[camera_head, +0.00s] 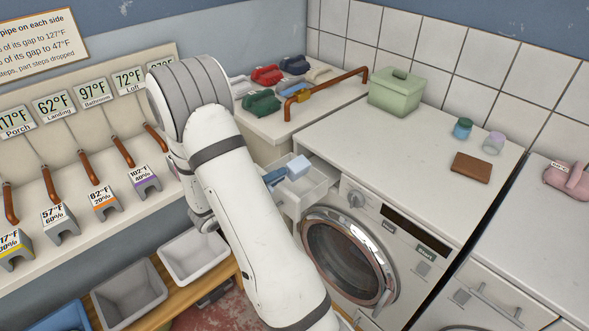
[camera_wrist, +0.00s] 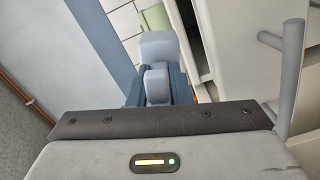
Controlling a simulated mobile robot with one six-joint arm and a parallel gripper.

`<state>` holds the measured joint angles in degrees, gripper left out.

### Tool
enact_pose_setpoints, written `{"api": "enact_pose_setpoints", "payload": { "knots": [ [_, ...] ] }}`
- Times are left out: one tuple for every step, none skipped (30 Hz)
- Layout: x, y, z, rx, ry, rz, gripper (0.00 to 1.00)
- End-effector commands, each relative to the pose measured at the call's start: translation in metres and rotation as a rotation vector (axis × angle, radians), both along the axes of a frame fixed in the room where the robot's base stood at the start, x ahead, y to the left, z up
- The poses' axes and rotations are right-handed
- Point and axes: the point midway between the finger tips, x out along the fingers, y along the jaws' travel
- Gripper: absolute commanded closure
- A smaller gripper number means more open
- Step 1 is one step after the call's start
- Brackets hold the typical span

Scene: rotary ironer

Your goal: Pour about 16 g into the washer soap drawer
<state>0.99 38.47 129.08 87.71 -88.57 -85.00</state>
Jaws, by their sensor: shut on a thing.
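The washer (camera_head: 375,235) has its white soap drawer (camera_head: 312,186) pulled open at its upper left corner. My gripper (camera_head: 281,174) is over the drawer in the head view, partly hidden behind my arm. It is shut on a small light blue container (camera_head: 298,166), which appears above the drawer and looks slightly tilted. In the wrist view the container (camera_wrist: 158,48) sits between the dark blue fingers of my gripper (camera_wrist: 158,88). Its contents and any flow into the drawer cannot be seen.
A green lidded box (camera_head: 394,95), two small jars (camera_head: 462,129) and a brown flat item (camera_head: 471,168) stand on the washer top. Coloured items and a copper pipe (camera_head: 325,84) lie behind. Grey (camera_head: 128,296) and white (camera_head: 194,256) bins stand lower left.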

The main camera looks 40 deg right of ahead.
Motion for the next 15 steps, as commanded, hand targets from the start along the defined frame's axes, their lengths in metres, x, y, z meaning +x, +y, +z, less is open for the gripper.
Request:
{"api": "enact_pose_setpoints", "payload": {
  "knots": [
    [0.0004,0.0001,-0.0003,0.000,0.003,0.000,1.00],
    [0.0006,0.0001,-0.0005,0.000,0.004,0.000,1.00],
    [0.0008,0.0002,-0.0006,-0.001,0.007,0.000,1.00],
    [0.0010,0.0002,-0.0007,-0.001,0.008,0.000,1.00],
    [0.0012,0.0002,-0.0009,-0.001,0.010,0.000,1.00],
    [0.0014,0.0003,-0.0011,-0.001,0.012,0.000,1.00],
    [0.0016,0.0003,-0.0013,-0.001,0.014,0.000,1.00],
    [0.0018,0.0003,-0.0014,-0.001,0.016,0.000,1.00],
    [0.0020,0.0004,-0.0017,-0.001,0.018,0.000,1.00],
    [0.0022,0.0004,-0.0018,-0.001,0.020,0.000,1.00],
    [0.0024,0.0004,-0.0020,-0.002,0.022,0.000,1.00],
    [0.0027,0.0004,-0.0022,-0.002,0.024,0.000,1.00],
    [0.0028,0.0004,-0.0024,-0.002,0.026,0.000,1.00],
    [0.0030,0.0004,-0.0025,-0.003,0.028,0.000,1.00],
    [0.0032,0.0005,-0.0026,-0.003,0.031,0.001,1.00]
  ]
}}
